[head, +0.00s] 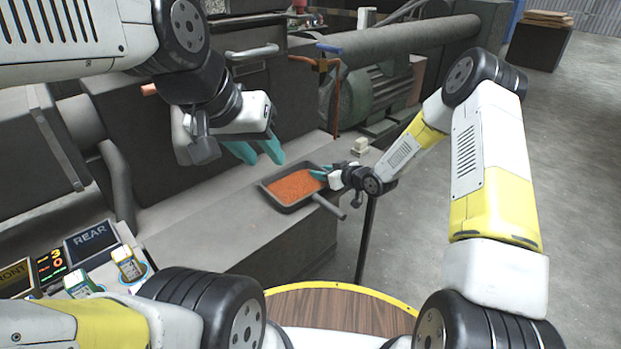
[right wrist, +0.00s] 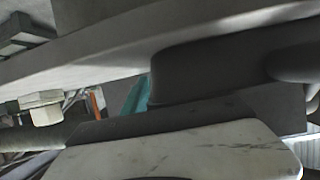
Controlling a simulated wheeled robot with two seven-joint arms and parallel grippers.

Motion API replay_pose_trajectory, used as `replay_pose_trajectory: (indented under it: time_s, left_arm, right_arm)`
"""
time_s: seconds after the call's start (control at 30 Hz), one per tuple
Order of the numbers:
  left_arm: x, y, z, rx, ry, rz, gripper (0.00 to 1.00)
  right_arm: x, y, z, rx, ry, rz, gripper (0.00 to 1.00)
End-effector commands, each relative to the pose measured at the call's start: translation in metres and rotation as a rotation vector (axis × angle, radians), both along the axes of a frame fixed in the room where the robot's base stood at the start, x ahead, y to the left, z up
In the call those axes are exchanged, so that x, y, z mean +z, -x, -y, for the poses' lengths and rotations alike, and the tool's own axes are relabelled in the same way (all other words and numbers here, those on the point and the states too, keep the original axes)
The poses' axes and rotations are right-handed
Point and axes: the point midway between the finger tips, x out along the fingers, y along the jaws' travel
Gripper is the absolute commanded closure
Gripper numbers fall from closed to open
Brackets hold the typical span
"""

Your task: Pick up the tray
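The tray (head: 274,198) is a dark, shallow pan filled with orange-red granules, with a handle (head: 329,207) pointing to the lower right. It sits on the grey ledge in the head view. My right gripper (head: 318,174) is at the tray's right rim, its teal fingertips at or over the edge; whether they pinch it is hidden. In the right wrist view a teal finger (right wrist: 137,97) shows beside a dark form (right wrist: 215,65) that looks like the tray. My left gripper (head: 256,151) is open and empty, its teal fingers apart, up and left of the tray.
A small pale block (head: 360,146) stands on the ledge behind my right gripper. Grey machinery with a large horizontal pipe (head: 400,42) and a green motor (head: 375,98) stands behind. A control panel (head: 92,240) with buttons is at the lower left. Floor at the right is open.

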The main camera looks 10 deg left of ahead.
Motion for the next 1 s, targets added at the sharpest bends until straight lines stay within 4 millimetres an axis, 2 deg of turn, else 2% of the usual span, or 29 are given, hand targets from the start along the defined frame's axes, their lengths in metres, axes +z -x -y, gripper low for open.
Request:
replay_pose_trajectory:
  time_s: [0.23, 0.27, 0.4, 0.43, 1.0]
  left_arm:
    - [0.0, 0.0, 0.0, 0.0, 0.0, 0.0, 0.64]
    - [0.0, 0.0, 0.0, 0.0, 0.0, 0.0, 0.64]
    - [0.0, 0.0, 0.0, 0.0, 0.0, 0.0, 0.64]
    - [0.0, 0.0, 0.0, 0.0, 0.0, 0.0, 0.64]
    - [0.0, 0.0, 0.0, 0.0, 0.0, 0.0, 0.64]
  right_arm:
    - [-0.0012, -0.0013, -0.0015, 0.0, 0.0, -0.001, 0.67]
    - [-0.0012, -0.0013, -0.0015, 0.0, 0.0, -0.001, 0.71]
    - [-0.001, -0.0013, -0.0013, 0.0, 0.0, -0.001, 0.98]
    - [-0.001, -0.0013, -0.0013, 0.0, 0.0, -0.001, 1.0]
    - [-0.0014, -0.0012, -0.0007, -0.001, 0.002, 0.0, 1.0]
